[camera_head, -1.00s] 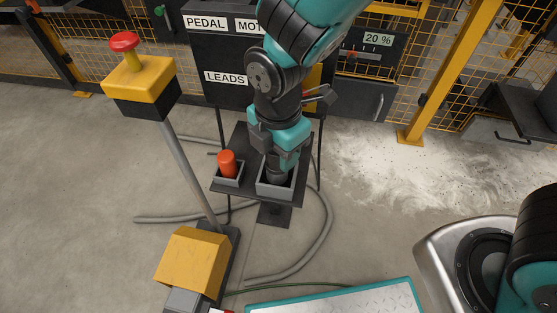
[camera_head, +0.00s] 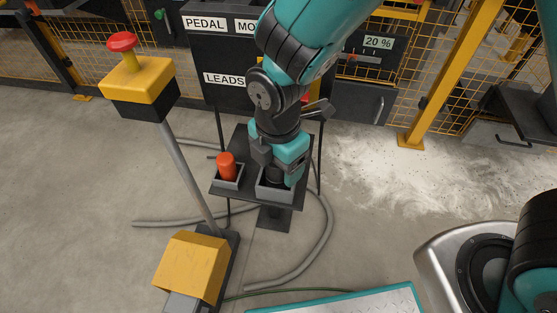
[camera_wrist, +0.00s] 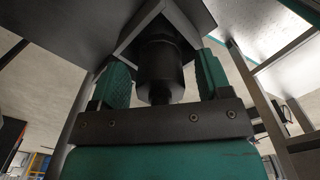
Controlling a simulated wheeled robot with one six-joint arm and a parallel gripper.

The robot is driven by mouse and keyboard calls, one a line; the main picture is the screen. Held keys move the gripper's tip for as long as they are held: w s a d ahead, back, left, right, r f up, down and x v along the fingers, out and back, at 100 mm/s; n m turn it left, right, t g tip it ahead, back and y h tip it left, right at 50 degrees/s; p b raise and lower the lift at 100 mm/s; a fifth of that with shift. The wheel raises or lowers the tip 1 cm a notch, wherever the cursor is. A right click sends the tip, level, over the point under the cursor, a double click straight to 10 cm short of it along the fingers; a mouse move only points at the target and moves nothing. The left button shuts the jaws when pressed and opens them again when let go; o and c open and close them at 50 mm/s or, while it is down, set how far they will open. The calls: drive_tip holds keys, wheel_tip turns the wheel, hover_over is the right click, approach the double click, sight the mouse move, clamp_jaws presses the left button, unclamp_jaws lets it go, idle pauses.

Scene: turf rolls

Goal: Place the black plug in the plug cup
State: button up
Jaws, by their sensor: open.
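The black plug (camera_wrist: 160,70) stands in the square grey plug cup (camera_wrist: 128,42) in the wrist view, with its narrower end toward my palm. In the head view the black plug (camera_head: 274,174) shows as a dark shape inside the cup (camera_head: 273,194), partly hidden by my gripper. My gripper (camera_head: 279,176) is open over the cup, pointing down. Its teal fingers (camera_wrist: 160,80) stand on either side of the plug, with a gap visible at each side. How deep the plug sits is hidden.
An orange-red plug (camera_head: 226,165) stands in a smaller cup (camera_head: 226,183) to the left on the same dark stand (camera_head: 241,150). A yellow post box with a red button (camera_head: 137,80) stands further left. A black labelled cabinet (camera_head: 215,60) is close behind the stand. Grey hoses (camera_head: 322,240) lie on the floor.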

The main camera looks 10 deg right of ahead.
wheel_tip(320, 180, up, 12)
drive_tip(key=p, duration=0.4)
drive_tip(key=s+d+r+m+y, duration=0.4)
drive_tip(key=s+d+r+m, duration=0.6)
drive_tip(key=m, duration=0.8)
drive_tip(key=shift+s+r, duration=0.2)
drive_tip(key=shift+s, duration=0.05)
